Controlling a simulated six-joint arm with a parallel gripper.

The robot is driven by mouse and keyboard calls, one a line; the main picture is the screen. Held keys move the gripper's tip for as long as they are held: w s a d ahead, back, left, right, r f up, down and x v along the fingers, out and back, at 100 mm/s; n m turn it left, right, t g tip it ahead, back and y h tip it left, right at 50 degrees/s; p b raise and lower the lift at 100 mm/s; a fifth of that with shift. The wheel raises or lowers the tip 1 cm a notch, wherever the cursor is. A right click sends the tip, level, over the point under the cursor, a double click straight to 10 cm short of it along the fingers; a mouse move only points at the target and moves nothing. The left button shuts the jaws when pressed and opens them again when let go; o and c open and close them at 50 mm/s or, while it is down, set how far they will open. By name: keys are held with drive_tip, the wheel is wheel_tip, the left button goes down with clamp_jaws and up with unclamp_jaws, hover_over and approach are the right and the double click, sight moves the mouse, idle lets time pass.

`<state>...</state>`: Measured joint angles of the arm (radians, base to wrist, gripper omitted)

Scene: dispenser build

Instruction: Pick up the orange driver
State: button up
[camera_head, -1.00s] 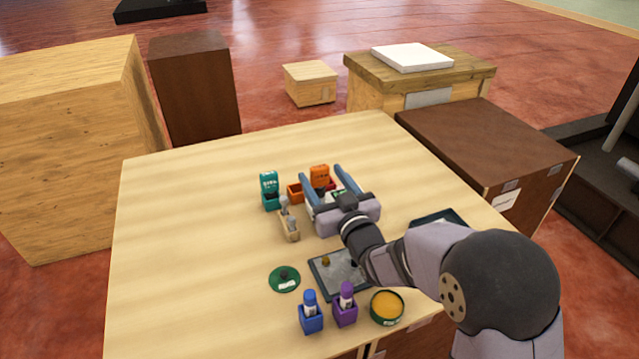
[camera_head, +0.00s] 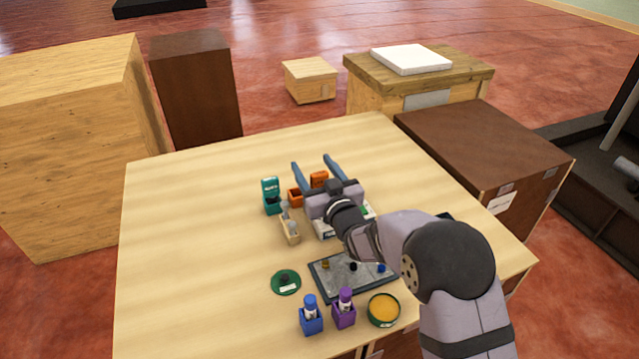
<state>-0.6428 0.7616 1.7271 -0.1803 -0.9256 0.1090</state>
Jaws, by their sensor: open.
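An orange block-like item (camera_head: 319,179), which looks like the orange driver, stands near the far middle of the table, with a lower orange holder (camera_head: 295,197) just left of it. My gripper (camera_head: 313,162) is open, its two blue fingers pointing to the far side. In the picture the fingers lie either side of the upper orange item and reach past it. I cannot tell their height above it or whether they touch it. The gripper body hides what lies right behind it.
A teal item in its holder (camera_head: 271,196) and a tan holder with grey tools (camera_head: 289,226) stand left of the gripper. A grey tray (camera_head: 335,281), green disc (camera_head: 286,282), blue item (camera_head: 310,316), purple item (camera_head: 344,309) and round orange-filled dish (camera_head: 383,310) are nearer. The table's left side is clear.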

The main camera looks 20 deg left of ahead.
drive_tip(key=c, duration=1.3)
drive_tip(key=shift+r, duration=0.1)
wheel_tip(320, 180, up, 10)
drive_tip(key=b, duration=0.2)
drive_tip(key=shift+b, duration=0.35)
drive_tip(key=shift+w+d+p, duration=0.1)
drive_tip(key=shift+p, duration=0.2)
